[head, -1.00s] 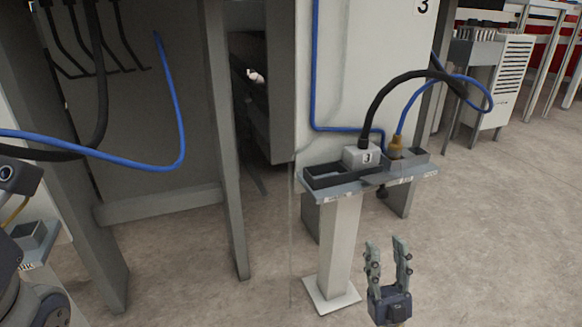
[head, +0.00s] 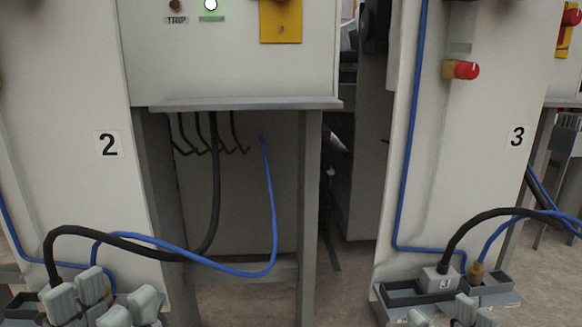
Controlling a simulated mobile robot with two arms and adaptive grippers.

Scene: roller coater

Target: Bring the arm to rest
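My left gripper (head: 103,299) is at the bottom left of the head view. Its light grey fingers point up with a gap between them, and I see nothing held. My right gripper (head: 444,316) is at the bottom right, cut by the lower edge. Only its fingertips show, spread apart, in front of the tray (head: 504,299) by panel 3. Both arms are otherwise out of view.
Panel 2 (head: 70,130) and panel 3 (head: 449,150) flank a grey frame. A black cable (head: 214,190) and a blue cable (head: 272,220) droop towards my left gripper. A grey block marked 3 (head: 437,281) and a brass connector (head: 475,273) sit in the tray.

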